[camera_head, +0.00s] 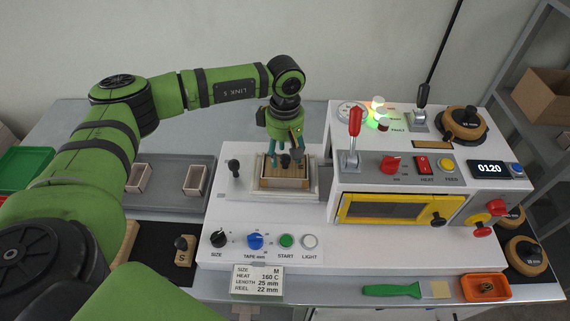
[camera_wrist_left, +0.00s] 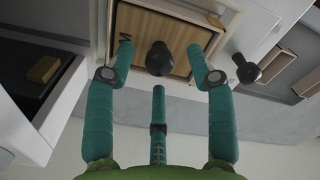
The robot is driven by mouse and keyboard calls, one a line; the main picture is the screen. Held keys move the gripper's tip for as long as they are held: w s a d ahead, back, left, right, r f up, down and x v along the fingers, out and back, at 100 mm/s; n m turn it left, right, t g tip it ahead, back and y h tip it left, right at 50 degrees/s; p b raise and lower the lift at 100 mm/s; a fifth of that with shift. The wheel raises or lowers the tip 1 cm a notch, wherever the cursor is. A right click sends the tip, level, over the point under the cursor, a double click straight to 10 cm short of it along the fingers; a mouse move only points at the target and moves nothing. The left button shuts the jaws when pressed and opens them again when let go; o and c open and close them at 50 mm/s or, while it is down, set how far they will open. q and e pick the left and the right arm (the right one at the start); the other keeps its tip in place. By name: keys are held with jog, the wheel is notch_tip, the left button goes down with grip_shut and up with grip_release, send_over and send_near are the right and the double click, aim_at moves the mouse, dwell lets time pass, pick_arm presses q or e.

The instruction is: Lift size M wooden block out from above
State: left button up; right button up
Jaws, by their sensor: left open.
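The size M wooden block (camera_wrist_left: 146,28) sits in the machine's forming well, with its "M" mark and a round black knob (camera_wrist_left: 159,59) on top. In the head view the block (camera_head: 285,171) is partly hidden behind my fingers, inside a pale box-like frame (camera_head: 287,184). My left gripper (camera_head: 284,161) points down over it from above. Its teal fingers are open and spread around the knob in the left wrist view (camera_wrist_left: 160,52), with gaps visible on both sides. I cannot tell whether any finger touches the block. My right gripper is not in view.
A size S block (camera_head: 184,250) stands on a black mat at left. Two small open boxes (camera_head: 138,178) (camera_head: 196,180) sit in a grey tray. The red-handled lever (camera_head: 354,135) and machine housing rise close on the right. A black knob (camera_head: 233,165) stands left of the well.

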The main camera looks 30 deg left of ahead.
pick_arm(q)
jog(key=shift+f, duration=0.45)
jog(key=c, duration=0.9)
grip_shut()
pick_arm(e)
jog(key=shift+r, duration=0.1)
pick_arm(q)
jog(key=shift+r, duration=0.2)
